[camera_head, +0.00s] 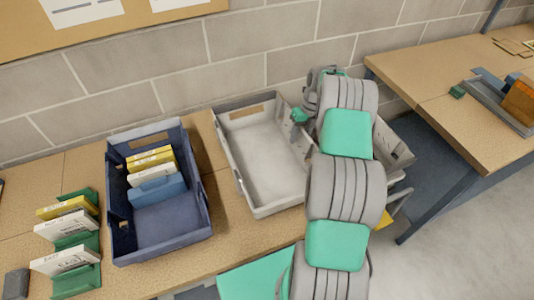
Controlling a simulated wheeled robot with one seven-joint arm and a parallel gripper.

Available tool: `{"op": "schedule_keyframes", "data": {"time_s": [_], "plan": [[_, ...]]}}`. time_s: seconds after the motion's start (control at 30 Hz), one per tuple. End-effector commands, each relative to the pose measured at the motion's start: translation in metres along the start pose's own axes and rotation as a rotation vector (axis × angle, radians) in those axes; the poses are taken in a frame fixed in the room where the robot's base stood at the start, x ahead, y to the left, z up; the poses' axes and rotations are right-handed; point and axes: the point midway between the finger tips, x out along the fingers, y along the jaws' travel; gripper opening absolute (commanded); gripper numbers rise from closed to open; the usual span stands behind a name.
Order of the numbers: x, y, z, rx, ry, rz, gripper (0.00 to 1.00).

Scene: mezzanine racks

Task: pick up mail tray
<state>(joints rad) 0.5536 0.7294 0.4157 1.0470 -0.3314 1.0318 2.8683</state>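A pale grey tray (267,209) stands empty on the tan table. A dark blue tray (127,248) stands to its left and holds several upright cards or envelopes and a blue item. I cannot tell which tray is the mail tray. My arm reaches away across the right side of the grey tray. My gripper (303,114) is at the far end of the arm, by the grey tray's back right side. The arm hides much of it, so contact and finger opening cannot be made out. A grey tray-like part (397,146) shows right of my arm.
A green holder (78,278) with upright envelopes stands at the table's left. A second table (462,115) at right bears a grey tray with an orange block. A block wall (180,60) with a pinboard closes off the back.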

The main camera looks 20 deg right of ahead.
Motion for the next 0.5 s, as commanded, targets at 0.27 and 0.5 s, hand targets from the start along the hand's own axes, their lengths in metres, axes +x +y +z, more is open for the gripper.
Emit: {"op": "schedule_keyframes", "data": {"time_s": [0.27, 0.5], "plan": [[0.0103, -0.0001, 0.0006, -0.002, -0.002, -0.001, 0.4], [0.0101, 0.0001, 0.0005, -0.002, -0.002, -0.001, 0.22]]}}
